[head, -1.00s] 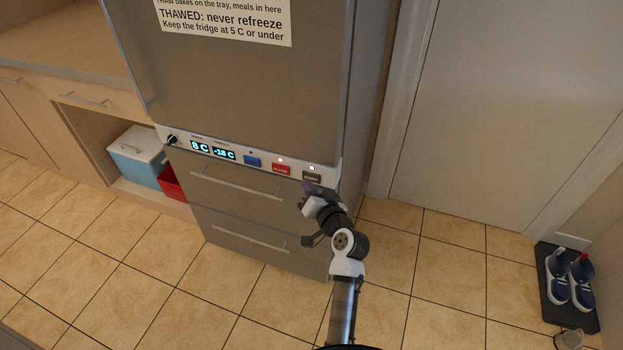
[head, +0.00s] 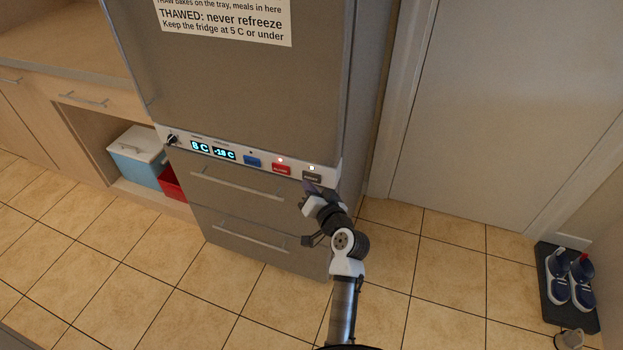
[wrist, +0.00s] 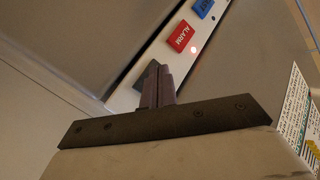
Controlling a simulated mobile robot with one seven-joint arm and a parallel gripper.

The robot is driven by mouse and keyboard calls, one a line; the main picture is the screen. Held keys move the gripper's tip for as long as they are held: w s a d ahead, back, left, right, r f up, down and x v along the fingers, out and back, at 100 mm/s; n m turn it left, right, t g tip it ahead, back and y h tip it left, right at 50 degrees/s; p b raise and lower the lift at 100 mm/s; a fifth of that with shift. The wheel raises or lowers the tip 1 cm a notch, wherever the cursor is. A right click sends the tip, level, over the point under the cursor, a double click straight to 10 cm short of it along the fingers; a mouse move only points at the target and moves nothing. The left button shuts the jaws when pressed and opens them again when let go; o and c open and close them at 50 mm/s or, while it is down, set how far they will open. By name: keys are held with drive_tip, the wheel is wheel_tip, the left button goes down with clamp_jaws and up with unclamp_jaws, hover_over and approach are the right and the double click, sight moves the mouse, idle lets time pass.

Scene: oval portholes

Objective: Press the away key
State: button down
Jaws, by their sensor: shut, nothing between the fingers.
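A white control strip (head: 229,157) runs across the fridge front above the drawers. At its right end is a dark grey key (head: 312,177) with a small lit white lamp above it; its label is too small to read. To its left are a red ALARM key (head: 281,169) and a blue key (head: 252,161). No label reading "away" is legible. My gripper (head: 308,187) is shut and empty, its tips just below the dark key. In the wrist view the closed fingers (wrist: 157,88) partly cover the dark key (wrist: 145,77); I cannot tell whether they touch.
Two displays (head: 212,150) and a black knob (head: 172,139) are on the strip's left. Drawer handles (head: 237,184) jut out below. A door (head: 500,110) is at right, with shoes on a dark mat (head: 552,308). The tiled floor between is clear.

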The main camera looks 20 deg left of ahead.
drive_tip(key=shift+w, duration=0.15)
drive_tip(key=shift+w, duration=0.35)
idle(0.4)
drive_tip(key=shift+s, duration=0.55)
drive_tip(key=s, duration=0.6)
drive_tip(key=shift+a, duration=0.15)
idle(1.4)
